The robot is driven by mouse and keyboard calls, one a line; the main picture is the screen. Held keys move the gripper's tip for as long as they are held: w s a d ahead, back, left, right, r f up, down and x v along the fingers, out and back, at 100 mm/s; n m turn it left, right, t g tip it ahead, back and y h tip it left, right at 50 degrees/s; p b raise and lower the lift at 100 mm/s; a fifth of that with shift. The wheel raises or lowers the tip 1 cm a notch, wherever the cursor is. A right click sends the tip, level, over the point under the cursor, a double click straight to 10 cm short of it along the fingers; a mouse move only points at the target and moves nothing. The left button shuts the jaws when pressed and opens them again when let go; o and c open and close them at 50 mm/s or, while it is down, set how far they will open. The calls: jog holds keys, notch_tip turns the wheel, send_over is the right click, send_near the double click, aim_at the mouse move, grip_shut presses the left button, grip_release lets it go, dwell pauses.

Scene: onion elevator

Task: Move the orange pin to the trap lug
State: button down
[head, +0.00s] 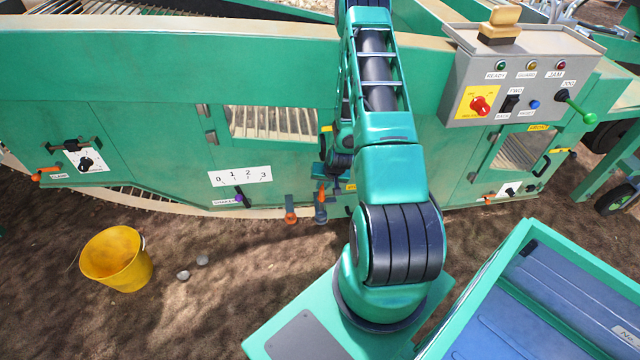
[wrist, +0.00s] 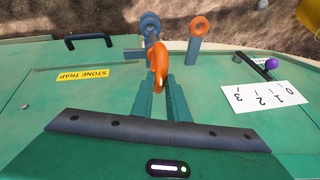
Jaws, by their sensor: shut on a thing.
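The orange pin (wrist: 157,62) is between the fingertips of my gripper (wrist: 163,85) in the wrist view, and the gripper is shut on it. A blue-grey lug with a ring end (wrist: 150,26) stands just beyond the pin, nearer the stone trap label. A second lug with an orange ring (wrist: 199,25) stands to its right. In the head view, the blue-grey lug (head: 320,214) and the orange-ringed lug (head: 291,212) show low on the green machine side. The pin (head: 322,192) shows just above the blue-grey lug. My arm hides most of my gripper there. I cannot tell whether pin and lug touch.
The yellow STONE TRAP label (wrist: 82,73) and a black handle (wrist: 89,40) are on the green panel. A 0–3 scale (head: 240,177) with a purple-knobbed lever (head: 239,198) is left of the lugs. A yellow bucket (head: 116,259) stands on the soil; a control box (head: 520,75) is at upper right.

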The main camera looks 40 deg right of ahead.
jog(key=shift+f, duration=4.25)
jog(key=c, duration=1.6)
grip_release()
jog(key=shift+c, duration=0.2)
jog(key=v, duration=1)
jog(key=shift+s+r, duration=0.15)
jog(key=shift+r, duration=0.15)
jog(key=shift+a, duration=0.1)
